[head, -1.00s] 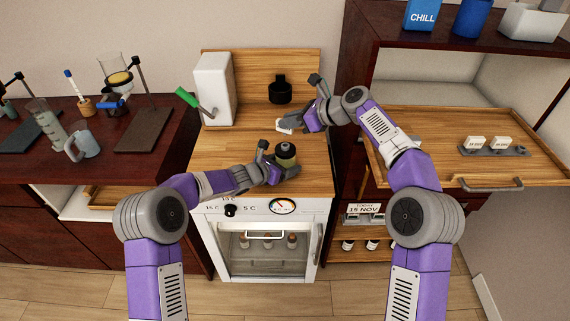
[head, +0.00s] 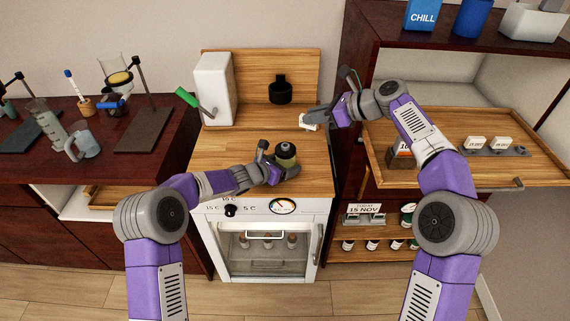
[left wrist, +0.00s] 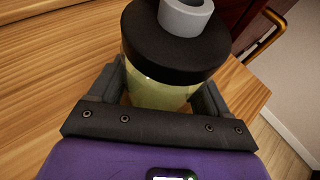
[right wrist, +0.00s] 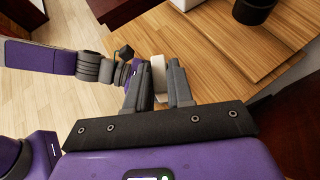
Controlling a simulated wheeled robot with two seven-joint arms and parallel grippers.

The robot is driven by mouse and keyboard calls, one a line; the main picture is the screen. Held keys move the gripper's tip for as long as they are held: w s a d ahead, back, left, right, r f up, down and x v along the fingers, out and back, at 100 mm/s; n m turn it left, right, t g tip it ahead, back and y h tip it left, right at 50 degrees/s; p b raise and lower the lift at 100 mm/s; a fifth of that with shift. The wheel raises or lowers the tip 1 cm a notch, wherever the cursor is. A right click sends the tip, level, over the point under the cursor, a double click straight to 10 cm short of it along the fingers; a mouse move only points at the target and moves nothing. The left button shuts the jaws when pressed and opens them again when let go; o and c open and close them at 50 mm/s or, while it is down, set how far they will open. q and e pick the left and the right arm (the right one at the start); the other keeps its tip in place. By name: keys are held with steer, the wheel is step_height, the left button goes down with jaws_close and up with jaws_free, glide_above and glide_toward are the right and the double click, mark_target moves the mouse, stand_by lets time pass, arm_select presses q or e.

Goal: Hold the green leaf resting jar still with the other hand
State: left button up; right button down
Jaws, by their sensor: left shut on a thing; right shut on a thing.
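The jar (head: 285,157) stands upright on the wooden counter above the small white cabinet. It has pale green contents, a black lid and a grey ring on top, and it fills the left wrist view (left wrist: 165,90). My left gripper (head: 281,172) is shut around its body, one finger on each side. My right gripper (head: 314,121) is up and to the right of the jar, apart from it, near the counter's right edge. It is shut on a small white piece (head: 309,127), which also shows between the fingers in the right wrist view (right wrist: 158,75).
A white dispenser (head: 212,88) and a black holder (head: 280,91) stand at the back of the counter. A wooden pull-out tray (head: 440,130) with white blocks is at the right. A dark table (head: 110,165) with glassware is at the left. The middle of the counter is clear.

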arm_select(q)
steer(key=shift+a+f, duration=0.1)
stand_by(0.3)
steer(key=o, duration=1.1)
steer(key=v, duration=1.1)
steer(key=shift+s+a+r, duration=0.2)
steer(key=shift+r, duration=0.05)
steer(key=shift+s+a, duration=0.1)
steer(key=shift+s, duration=0.05)
